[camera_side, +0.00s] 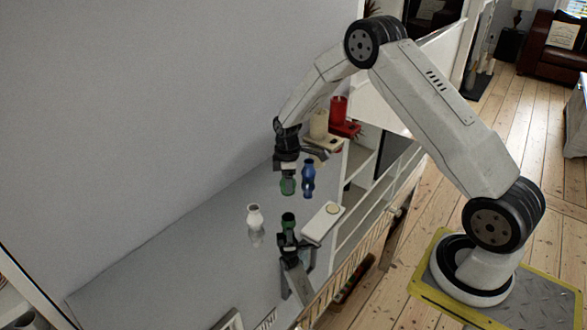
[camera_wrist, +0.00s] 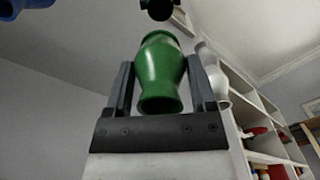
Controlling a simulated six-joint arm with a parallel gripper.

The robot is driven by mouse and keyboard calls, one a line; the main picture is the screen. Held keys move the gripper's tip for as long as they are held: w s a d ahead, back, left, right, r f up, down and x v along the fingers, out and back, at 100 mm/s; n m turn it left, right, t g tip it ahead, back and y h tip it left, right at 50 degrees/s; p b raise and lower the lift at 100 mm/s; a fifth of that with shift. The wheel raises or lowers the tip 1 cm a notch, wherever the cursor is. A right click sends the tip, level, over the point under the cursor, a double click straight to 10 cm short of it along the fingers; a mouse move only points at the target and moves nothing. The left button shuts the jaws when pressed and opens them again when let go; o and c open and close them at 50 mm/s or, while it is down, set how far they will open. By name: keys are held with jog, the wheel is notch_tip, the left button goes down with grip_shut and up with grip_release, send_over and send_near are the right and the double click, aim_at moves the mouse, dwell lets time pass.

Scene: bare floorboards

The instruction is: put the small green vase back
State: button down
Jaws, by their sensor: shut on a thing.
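The small green vase (camera_side: 288,186) hangs below my gripper (camera_side: 287,172) in the side view. It is held above the glossy grey top (camera_side: 190,265), with a visible gap below it. The wrist view shows the green vase (camera_wrist: 160,75) between both fingers of my gripper (camera_wrist: 161,85), which is shut on it. A darker green shape and gripper shape lower in the side view look like reflections in the glossy top.
A blue vase (camera_side: 308,170) stands close right of the held vase. A white vase (camera_side: 254,214) stands to its left and nearer. A white box (camera_side: 322,222), cream candle (camera_side: 319,123) and red candle (camera_side: 338,108) are to the right. The left side of the top is clear.

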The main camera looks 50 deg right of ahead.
aim_at(284, 190)
jog(key=shift+w+d+f, duration=0.1)
jog(key=shift+w+f, duration=0.45)
jog(key=shift+f, duration=0.1)
jog(key=shift+w+f, duration=0.1)
jog(key=shift+w+f, duration=0.15)
jog(key=shift+f, duration=1.6)
jog(key=shift+f, duration=0.1)
grip_release()
notch_tip(284, 190, up, 12)
jog(key=shift+r, duration=0.15)
